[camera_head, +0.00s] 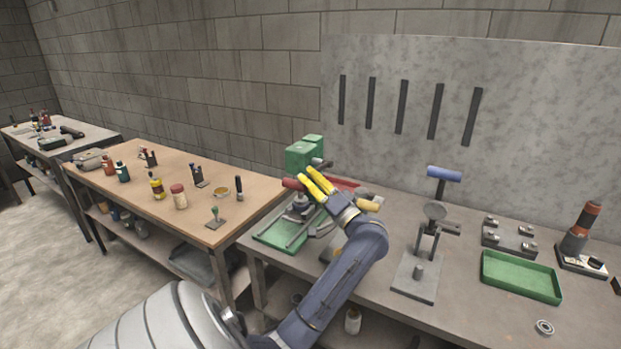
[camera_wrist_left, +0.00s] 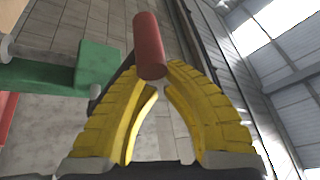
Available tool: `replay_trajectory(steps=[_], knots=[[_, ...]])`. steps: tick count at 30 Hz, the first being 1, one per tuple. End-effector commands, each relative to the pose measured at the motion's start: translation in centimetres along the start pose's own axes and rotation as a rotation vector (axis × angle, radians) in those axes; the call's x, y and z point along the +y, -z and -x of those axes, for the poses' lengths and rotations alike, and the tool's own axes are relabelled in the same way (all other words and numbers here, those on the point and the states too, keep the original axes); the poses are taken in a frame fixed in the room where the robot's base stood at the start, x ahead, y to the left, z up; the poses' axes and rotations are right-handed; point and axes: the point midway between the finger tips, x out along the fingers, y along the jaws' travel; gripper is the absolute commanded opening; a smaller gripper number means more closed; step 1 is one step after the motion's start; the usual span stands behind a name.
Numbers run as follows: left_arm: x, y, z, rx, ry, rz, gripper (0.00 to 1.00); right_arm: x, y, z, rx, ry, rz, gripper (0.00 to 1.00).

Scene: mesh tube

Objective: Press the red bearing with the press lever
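A red cylindrical handle (camera_head: 292,184) sticks out beside the green machine (camera_head: 300,156) at the left of the bench. My left gripper (camera_head: 308,174) is at this handle, with its two yellow fingertips close together. In the left wrist view, the red handle (camera_wrist_left: 149,45) overlaps the tips of the fingers (camera_wrist_left: 162,82); I cannot tell whether they grip it or only lie beside it. A green block (camera_wrist_left: 95,65) stands to the left there. I cannot make out a red bearing. My right gripper is not in view.
A grey stand (camera_head: 415,280) with a blue-handled tool (camera_head: 443,174) stands mid-bench. A green tray (camera_head: 521,277), a metal block with pegs (camera_head: 510,240) and a silver ring (camera_head: 544,327) lie to the right. A wooden table (camera_head: 150,190) with bottles stands left.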

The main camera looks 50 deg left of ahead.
Motion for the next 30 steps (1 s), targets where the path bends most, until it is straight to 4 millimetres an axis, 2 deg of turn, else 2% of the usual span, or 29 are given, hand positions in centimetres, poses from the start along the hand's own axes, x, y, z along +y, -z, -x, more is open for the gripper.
replay_trajectory(steps=[1,14,20,30], knots=[[3.3,-4.0,1.1,-0.128,-0.106,0.052,0.00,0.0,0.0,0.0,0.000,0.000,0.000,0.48],[3.2,-4.0,1.1,-0.128,-0.105,0.053,0.00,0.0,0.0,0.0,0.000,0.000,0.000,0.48],[2.5,-2.8,0.7,-0.109,-0.089,0.045,0.00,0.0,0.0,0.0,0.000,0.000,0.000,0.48],[-0.4,1.9,-1.2,-0.026,-0.024,0.002,0.00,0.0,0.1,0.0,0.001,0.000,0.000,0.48]])
